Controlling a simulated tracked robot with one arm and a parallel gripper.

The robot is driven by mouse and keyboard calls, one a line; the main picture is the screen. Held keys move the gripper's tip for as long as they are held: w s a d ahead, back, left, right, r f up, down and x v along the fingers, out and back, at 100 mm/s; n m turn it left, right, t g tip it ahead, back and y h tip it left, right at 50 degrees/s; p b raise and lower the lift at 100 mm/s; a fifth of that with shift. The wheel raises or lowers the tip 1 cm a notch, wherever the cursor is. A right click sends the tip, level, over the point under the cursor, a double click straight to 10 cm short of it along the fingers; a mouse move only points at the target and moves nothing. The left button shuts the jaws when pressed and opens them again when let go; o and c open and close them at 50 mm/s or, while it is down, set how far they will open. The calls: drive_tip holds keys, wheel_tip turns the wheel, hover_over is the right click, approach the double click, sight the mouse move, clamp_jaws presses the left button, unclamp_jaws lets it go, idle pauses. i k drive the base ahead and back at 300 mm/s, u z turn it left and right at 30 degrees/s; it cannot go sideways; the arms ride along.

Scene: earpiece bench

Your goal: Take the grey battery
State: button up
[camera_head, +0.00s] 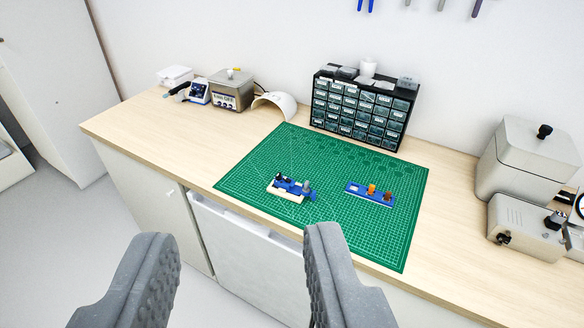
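A small grey upright piece (306,186), which looks like the grey battery, is at the right end of a blue and cream holder (285,194) on the green cutting mat (338,222). It is too small to tell whether it sits in the holder or just beside it. Dark small parts show at the holder's left end. A second blue holder (355,189) with orange and brown pieces lies to the right on the mat. My gripper (237,238) is open and empty, its two grey fingers wide apart in front of the bench and well short of the mat.
A dark drawer cabinet (362,108) stands behind the mat. A soldering station (199,92), a metal bath (231,91) and a white curved cover (274,106) stand at the back left. Beige machines (527,165) stand at the right. The wooden bench top (160,128) is clear at left.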

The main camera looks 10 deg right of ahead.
sight(305, 189)
drive_tip(key=z, duration=0.25)
drive_tip(key=i, duration=1.25)
drive_tip(key=z, duration=0.75)
drive_tip(key=i, duration=0.3)
drive_tip(key=z, duration=0.25)
drive_tip(key=k, duration=0.9)
drive_tip(key=z, duration=0.15)
drive_tip(key=i, duration=0.9)
drive_tip(key=u, duration=0.05)
